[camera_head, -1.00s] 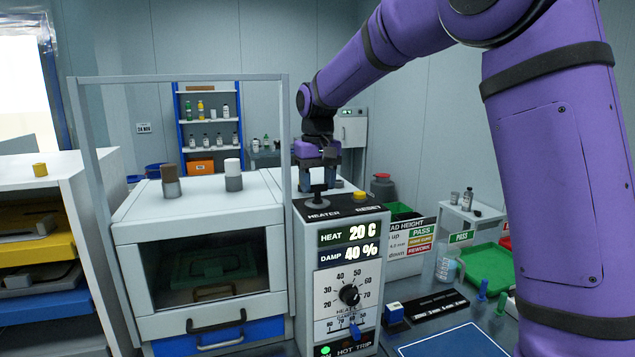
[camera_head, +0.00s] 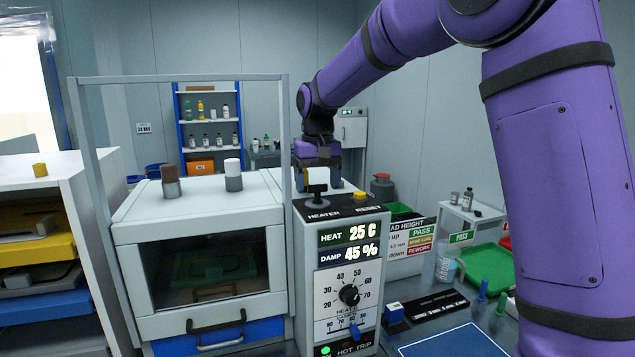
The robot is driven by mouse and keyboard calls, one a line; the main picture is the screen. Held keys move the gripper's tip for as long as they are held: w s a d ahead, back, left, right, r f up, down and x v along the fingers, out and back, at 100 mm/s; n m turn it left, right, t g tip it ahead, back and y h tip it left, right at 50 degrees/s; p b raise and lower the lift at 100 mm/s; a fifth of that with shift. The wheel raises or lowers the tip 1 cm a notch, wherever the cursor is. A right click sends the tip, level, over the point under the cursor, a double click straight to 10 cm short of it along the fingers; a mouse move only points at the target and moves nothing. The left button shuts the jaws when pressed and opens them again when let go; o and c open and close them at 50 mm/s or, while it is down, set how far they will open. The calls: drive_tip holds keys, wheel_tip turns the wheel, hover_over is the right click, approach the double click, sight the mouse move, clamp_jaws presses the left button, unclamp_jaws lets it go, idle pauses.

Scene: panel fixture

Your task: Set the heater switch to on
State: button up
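The heater switch (camera_head: 317,192) is a black toggle with a short stem and a wide top, on the black strip marked HEATER on top of the grey control box (camera_head: 307,262). The display (camera_head: 348,243) reads HEAT 25 C and DAMP 45 %. My gripper (camera_head: 318,182) points down just above and behind the switch. Its two fingers are apart, with a gap showing between them, and nothing is held. Whether a finger touches the switch cannot be told from this view.
A yellow RESET button (camera_head: 359,196) sits right of the switch. A black dial (camera_head: 349,295) is on the box front. A windowed oven (camera_head: 207,265) and a grey frame (camera_head: 283,110) stand to the left. A green tray (camera_head: 487,267) lies to the right.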

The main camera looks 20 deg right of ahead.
sight(320, 185)
wheel_tip(320, 185, up, 11)
idle(0.7)
drive_tip(key=shift+f, duration=0.1)
drive_tip(key=s+d+t, duration=0.1)
drive_tip(key=s+d, duration=0.1)
drive_tip(key=s, duration=0.7)
drive_tip(key=s+d+t, duration=0.2)
drive_tip(key=s+d, duration=0.1)
drive_tip(key=s, duration=0.6)
drive_tip(key=s+d+f+t, duration=0.1)
drive_tip(key=s+f, duration=0.3)
drive_tip(key=s, duration=0.4)
drive_tip(key=s+d+f+t, duration=0.1)
drive_tip(key=s+f, duration=0.4)
drive_tip(key=s, duration=0.4)
drive_tip(key=shift+s, duration=0.25)
